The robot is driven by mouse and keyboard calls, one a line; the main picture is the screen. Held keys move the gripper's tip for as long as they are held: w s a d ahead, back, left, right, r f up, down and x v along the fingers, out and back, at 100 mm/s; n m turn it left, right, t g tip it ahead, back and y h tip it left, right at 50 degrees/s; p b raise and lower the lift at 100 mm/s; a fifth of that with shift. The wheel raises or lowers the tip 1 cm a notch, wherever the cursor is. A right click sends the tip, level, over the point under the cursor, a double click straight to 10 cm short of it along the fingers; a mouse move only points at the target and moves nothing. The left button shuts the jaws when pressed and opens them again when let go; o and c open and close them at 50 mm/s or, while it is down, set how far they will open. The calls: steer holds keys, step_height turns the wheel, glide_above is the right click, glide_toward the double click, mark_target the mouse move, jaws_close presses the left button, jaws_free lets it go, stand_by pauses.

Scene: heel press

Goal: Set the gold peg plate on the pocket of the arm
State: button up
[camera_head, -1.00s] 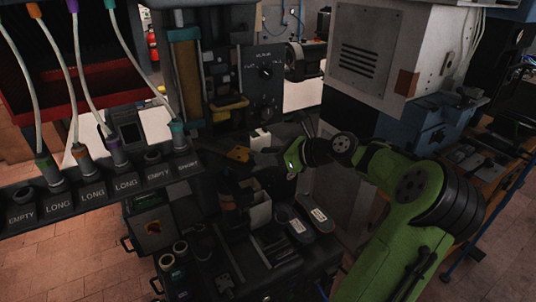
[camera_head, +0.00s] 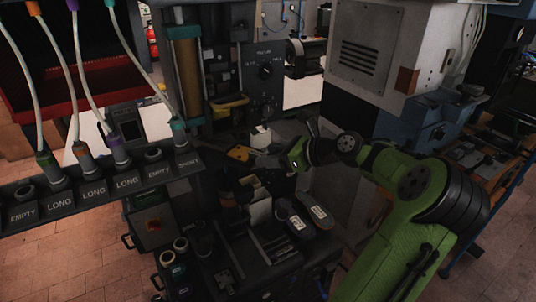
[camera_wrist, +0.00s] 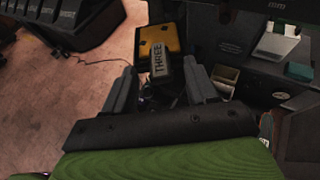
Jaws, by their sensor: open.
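A gold plate (camera_wrist: 160,38) with dark spots lies ahead of my gripper in the wrist view. A grey block (camera_wrist: 160,66) marked THREE adjoins its near edge; I cannot tell whether they are one piece. My gripper (camera_wrist: 161,78) is open, its two dark fingers on either side of the grey block, with gaps visible. In the head view a small gold piece (camera_head: 238,152), seemingly the same plate, lies at the press, left of my gripper (camera_head: 277,153). The pegs and the pocket of the arm cannot be made out.
A rack (camera_head: 95,190) with labels such as LONG and EMPTY stands at left. Two dark shoe-shaped pieces (camera_head: 318,212) lie on the bench below my gripper. A white holder (camera_wrist: 280,46) and small bins (camera_wrist: 227,75) stand at right in the wrist view.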

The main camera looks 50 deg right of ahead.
steer(key=p+v, duration=0.3)
steer(key=v, duration=1.1)
steer(key=shift+s, duration=0.3)
steer(key=shift+r, duration=0.15)
